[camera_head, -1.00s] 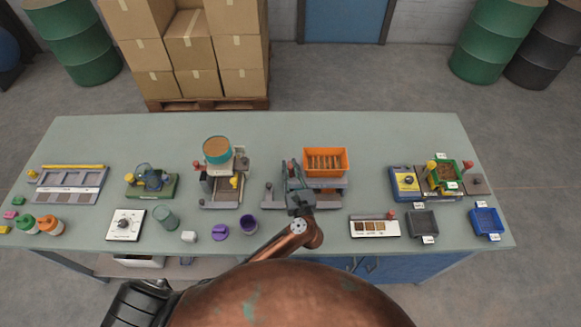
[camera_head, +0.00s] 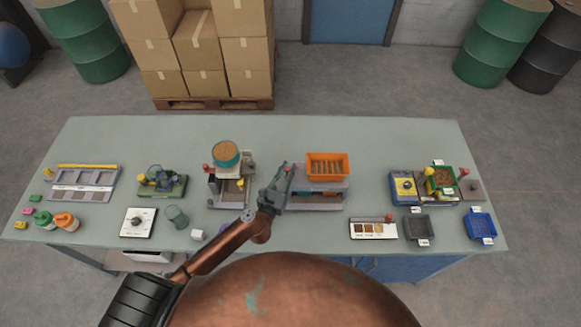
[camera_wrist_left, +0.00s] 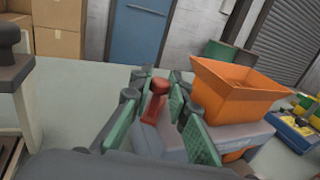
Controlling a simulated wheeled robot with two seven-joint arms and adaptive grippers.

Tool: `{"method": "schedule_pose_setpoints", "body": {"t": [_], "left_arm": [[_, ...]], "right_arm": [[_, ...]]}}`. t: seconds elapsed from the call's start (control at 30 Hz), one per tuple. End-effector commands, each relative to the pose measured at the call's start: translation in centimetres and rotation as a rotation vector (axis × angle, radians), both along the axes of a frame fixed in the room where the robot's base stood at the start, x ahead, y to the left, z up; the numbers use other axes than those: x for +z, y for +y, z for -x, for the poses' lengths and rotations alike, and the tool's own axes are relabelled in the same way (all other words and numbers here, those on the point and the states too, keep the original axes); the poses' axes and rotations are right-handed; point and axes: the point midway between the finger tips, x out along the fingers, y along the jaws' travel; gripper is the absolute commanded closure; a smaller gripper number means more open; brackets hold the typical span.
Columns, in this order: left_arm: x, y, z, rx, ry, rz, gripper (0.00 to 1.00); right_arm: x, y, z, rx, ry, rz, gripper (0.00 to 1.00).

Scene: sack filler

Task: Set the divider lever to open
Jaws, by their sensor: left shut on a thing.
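The divider lever, with a red handle (camera_wrist_left: 157,92), stands at the left side of the grey machine (camera_head: 318,200) that carries an orange hopper (camera_head: 327,163). My left gripper (camera_head: 283,178) reaches it from the front left. In the left wrist view its green-padded fingers (camera_wrist_left: 160,112) stand on both sides of the red handle, shut on it. In the head view the handle is mostly hidden by the fingers; only a little red shows. The orange hopper also shows in the left wrist view (camera_wrist_left: 236,92), just right of the fingers. My right gripper is not in view.
A scale-like station with a teal-rimmed bowl (camera_head: 226,154) stands left of my gripper. A white panel with samples (camera_head: 373,229) and a dark tray (camera_head: 418,228) lie to the right. The back of the table (camera_head: 300,132) is clear.

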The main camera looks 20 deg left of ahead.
Motion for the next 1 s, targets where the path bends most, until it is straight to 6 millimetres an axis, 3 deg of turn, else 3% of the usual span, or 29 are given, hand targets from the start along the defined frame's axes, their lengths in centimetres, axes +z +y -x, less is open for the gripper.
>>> {"method": "schedule_pose_setpoints", "body": {"t": [0.43,1.0], "left_arm": [[-0.14,1.23,-0.61,-0.278,0.000,0.000,1.00],[-0.12,1.39,-0.78,-0.341,0.000,0.000,1.00]], "right_arm": [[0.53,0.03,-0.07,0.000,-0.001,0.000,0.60],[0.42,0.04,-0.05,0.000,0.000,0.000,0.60]]}}
